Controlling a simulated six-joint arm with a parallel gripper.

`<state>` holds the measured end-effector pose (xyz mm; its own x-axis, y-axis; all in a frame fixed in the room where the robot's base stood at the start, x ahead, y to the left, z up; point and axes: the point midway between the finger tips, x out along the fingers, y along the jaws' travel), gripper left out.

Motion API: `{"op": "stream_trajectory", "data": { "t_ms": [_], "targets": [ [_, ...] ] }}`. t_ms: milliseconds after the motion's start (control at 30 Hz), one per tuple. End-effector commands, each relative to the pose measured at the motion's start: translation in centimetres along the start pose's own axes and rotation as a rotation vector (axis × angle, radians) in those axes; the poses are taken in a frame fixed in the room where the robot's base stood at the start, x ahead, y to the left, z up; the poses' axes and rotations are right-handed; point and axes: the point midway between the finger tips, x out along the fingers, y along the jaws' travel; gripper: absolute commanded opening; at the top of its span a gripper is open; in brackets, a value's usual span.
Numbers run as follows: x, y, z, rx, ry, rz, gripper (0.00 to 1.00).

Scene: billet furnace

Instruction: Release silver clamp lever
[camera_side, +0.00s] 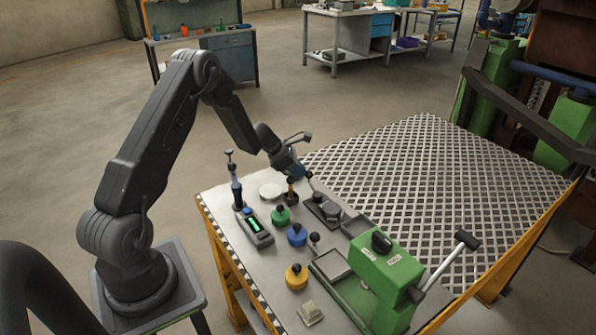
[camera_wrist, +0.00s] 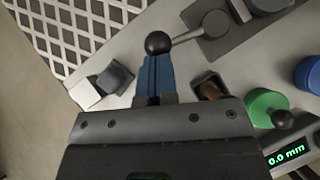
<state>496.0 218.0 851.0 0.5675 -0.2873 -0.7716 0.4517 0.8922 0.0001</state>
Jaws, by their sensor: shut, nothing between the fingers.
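A silver lever (camera_wrist: 188,35) with a black ball knob (camera_wrist: 158,44) rises from a dark clamp plate (camera_wrist: 232,35) in the wrist view. In the side view the knob (camera_side: 309,175) is beside my gripper and the plate (camera_side: 318,205) lies on the table below it. My gripper (camera_wrist: 157,62) has its blue fingers shut together with nothing between them. Their tips appear right at the knob in the wrist view; I cannot tell whether they touch it. In the side view my gripper (camera_side: 297,172) is low over the table's back part, just left of the knob.
A digital gauge (camera_side: 255,228) reads 0.0 mm in the wrist view. Green (camera_side: 281,216), blue (camera_side: 297,236) and yellow (camera_side: 296,279) knobbed pieces stand nearby. A green press (camera_side: 385,275) with a long handle is at the front right. The grating (camera_side: 440,180) is clear.

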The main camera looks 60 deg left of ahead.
Motion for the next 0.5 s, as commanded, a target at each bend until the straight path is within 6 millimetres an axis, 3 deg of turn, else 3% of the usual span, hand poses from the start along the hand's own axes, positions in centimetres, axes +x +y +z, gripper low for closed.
{"op": "stream_trajectory", "data": {
  "t_ms": [500],
  "targets": [
    [1.6,1.3,1.7,0.250,0.001,-0.205,0.00]
  ]
}}
